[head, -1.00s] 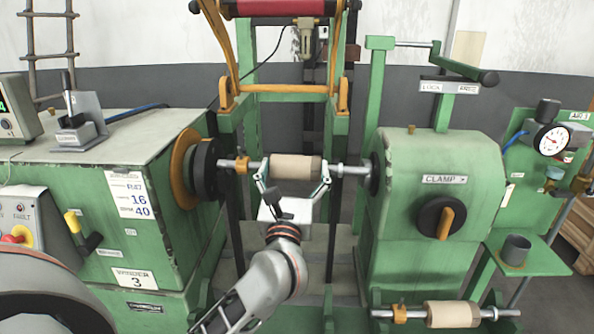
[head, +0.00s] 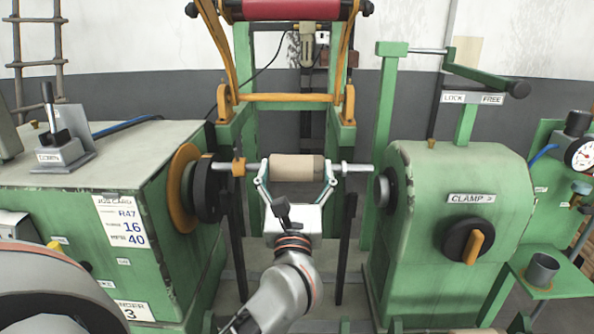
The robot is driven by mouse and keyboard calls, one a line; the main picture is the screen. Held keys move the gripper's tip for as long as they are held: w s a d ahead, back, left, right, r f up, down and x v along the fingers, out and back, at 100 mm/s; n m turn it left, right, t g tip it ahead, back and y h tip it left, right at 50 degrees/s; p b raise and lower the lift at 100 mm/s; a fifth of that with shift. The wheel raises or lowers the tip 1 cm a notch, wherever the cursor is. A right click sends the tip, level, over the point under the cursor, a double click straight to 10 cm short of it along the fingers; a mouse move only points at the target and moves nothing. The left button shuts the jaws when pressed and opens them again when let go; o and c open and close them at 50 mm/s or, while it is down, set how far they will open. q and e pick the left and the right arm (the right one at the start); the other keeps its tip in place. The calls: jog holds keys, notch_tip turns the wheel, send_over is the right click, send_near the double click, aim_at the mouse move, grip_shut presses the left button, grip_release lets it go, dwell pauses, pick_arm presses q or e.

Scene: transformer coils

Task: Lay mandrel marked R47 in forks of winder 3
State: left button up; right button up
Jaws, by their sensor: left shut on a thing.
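My left gripper (head: 295,190) is shut around the tan core of a mandrel (head: 291,168), from below. The mandrel is a level metal rod with an orange collar (head: 238,167) near its left end; no mark is legible on it. It is between the headstock and tailstock of winder 3 (head: 133,311), whose card (head: 121,221) reads R47. The left rod end is in front of or beside the black headstock disc (head: 207,190); contact is unclear. The right end is near and above the tailstock nose (head: 385,190). The forks cannot be clearly made out. My right gripper is not in view.
The tailstock (head: 420,230) carries a clamp knob (head: 468,241). A LOCK/FREE plate (head: 473,98) and lever (head: 490,75) stand above it. A red roll (head: 290,9) hangs over the gap. A cup (head: 542,269) is on the right shelf.

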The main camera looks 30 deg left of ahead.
pick_arm(q)
jog(key=shift+w+a+f+b, duration=0.35)
jog(key=shift+w+f+b, duration=0.1)
jog(key=shift+w, duration=0.15)
jog(key=shift+w+a+f+b, duration=0.4)
jog(key=shift+w, duration=0.2)
jog(key=shift+w+a+f+b, duration=0.35)
jog(key=shift+w+f+b, duration=0.1)
jog(key=shift+w, duration=0.15)
jog(key=shift+w+a+f+b, duration=0.15)
jog(key=shift+w+f+b, duration=0.1)
jog(key=shift+f+b, duration=0.35)
notch_tip(320, 180, down, 4)
jog(key=b, duration=0.3)
jog(key=shift+f, duration=0.15)
jog(key=shift+f, duration=0.15)
